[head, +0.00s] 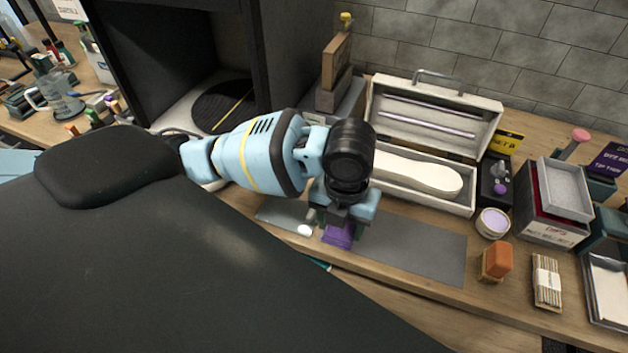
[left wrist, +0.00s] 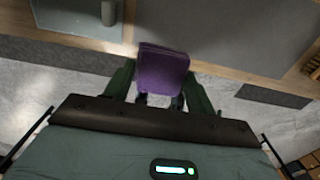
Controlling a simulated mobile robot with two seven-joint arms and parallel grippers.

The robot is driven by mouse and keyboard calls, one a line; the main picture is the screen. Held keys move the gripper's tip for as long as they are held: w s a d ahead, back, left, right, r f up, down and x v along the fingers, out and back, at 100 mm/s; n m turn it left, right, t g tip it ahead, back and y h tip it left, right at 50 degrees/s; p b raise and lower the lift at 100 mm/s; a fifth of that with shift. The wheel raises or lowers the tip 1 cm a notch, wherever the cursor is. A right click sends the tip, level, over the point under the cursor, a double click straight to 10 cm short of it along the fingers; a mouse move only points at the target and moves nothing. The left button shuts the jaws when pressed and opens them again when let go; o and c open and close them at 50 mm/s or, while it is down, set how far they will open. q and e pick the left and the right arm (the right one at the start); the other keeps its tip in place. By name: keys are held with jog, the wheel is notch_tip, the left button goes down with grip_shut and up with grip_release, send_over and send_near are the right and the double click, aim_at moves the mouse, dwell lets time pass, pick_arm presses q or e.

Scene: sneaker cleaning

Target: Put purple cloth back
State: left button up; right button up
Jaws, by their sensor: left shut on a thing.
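The purple cloth (head: 338,236) is a small folded piece at the front part of the bench, beside the grey mat (head: 420,248). In the left wrist view the purple cloth (left wrist: 161,70) sits between the fingers. My left gripper (head: 343,222) points down and is shut on the cloth. In the left wrist view the fingers of my left gripper (left wrist: 160,88) stand on both sides of it. I cannot tell whether the cloth touches the bench. My right gripper is not in view.
An open white case (head: 488,107) with a pale shoe form (head: 425,176) stands behind the mat. To the right are a round tin (head: 493,223), an orange-topped block (head: 497,260), a brush (head: 547,280) and stacked boxes (head: 565,187). A dark open cabinet (head: 265,60) stands behind my arm.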

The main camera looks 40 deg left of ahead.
pick_arm(q)
jog(key=w+a, duration=0.3)
jog(key=a, duration=0.1)
jog(key=w+a+f, duration=0.1)
jog(key=w+a, duration=0.2)
jog(key=w, duration=0.1)
jog(key=w+a, duration=0.3)
jog(key=a, duration=0.1)
jog(key=shift+w+a+f, duration=0.15)
jog(key=shift+a+f, duration=0.05)
jog(key=shift+a, duration=0.15)
jog(key=shift+w+a+f, duration=0.2)
jog(key=shift+f, duration=1.55)
jog(key=shift+f, duration=0.25)
jog(key=o, duration=1)
jog(key=shift+c, duration=0.2)
notch_tip(320, 180, up, 12)
jog(key=shift+r, duration=0.25)
